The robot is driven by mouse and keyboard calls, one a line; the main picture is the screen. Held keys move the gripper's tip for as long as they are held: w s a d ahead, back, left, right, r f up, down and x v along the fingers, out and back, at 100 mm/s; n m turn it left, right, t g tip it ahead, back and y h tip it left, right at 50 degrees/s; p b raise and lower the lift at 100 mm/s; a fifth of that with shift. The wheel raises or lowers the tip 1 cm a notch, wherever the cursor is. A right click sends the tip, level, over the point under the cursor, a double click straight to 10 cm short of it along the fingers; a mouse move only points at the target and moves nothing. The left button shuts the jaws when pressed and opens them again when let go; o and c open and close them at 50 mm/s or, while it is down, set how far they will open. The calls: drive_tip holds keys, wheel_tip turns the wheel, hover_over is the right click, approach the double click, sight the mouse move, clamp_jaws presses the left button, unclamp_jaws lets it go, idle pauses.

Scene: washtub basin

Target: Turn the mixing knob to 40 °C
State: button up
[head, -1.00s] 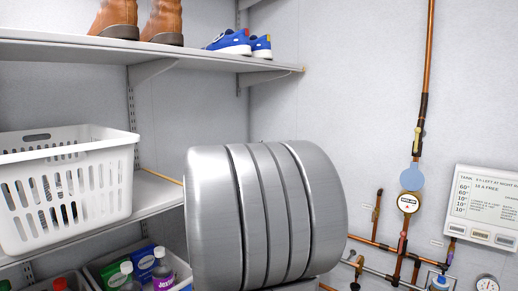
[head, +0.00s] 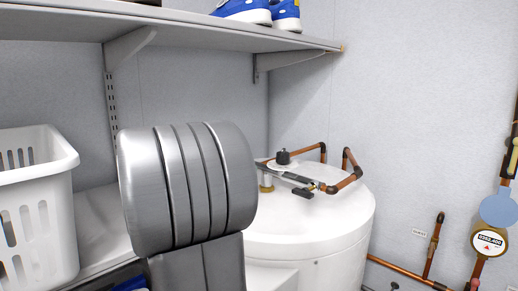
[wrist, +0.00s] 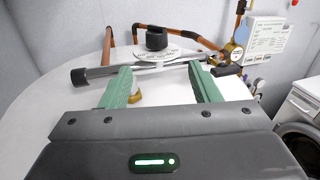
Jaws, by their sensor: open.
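The mixing knob is a black ribbed cap (head: 283,157) on a pale round dial, above the white water heater (head: 300,235). In the wrist view the knob (wrist: 156,38) stands beyond my gripper (wrist: 160,78), near the middle between its fingers. The dial plate (wrist: 150,55) shows a scale too small to read. My gripper is open, its two green fingers apart and touching nothing visible. A metal valve bar (wrist: 130,68) crosses between the fingertips and the knob. In the head view my grey arm hides the gripper.
Copper pipes (head: 347,178) rise beside the valve. A shelf (head: 200,32) with blue shoes hangs above, and a white basket (head: 35,200) sits at left. A gauge (head: 488,242) is at right.

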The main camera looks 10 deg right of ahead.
sight(277, 158)
drive_tip(key=x, duration=0.4)
drive_tip(key=p+x, duration=0.1)
drive_tip(key=x, duration=0.4)
drive_tip(key=p+x, duration=0.1)
drive_tip(key=x, duration=0.3)
drive_tip(key=shift+w+d+r, duration=0.15)
drive_tip(key=shift+w, duration=0.25)
drive_tip(key=c, duration=1)
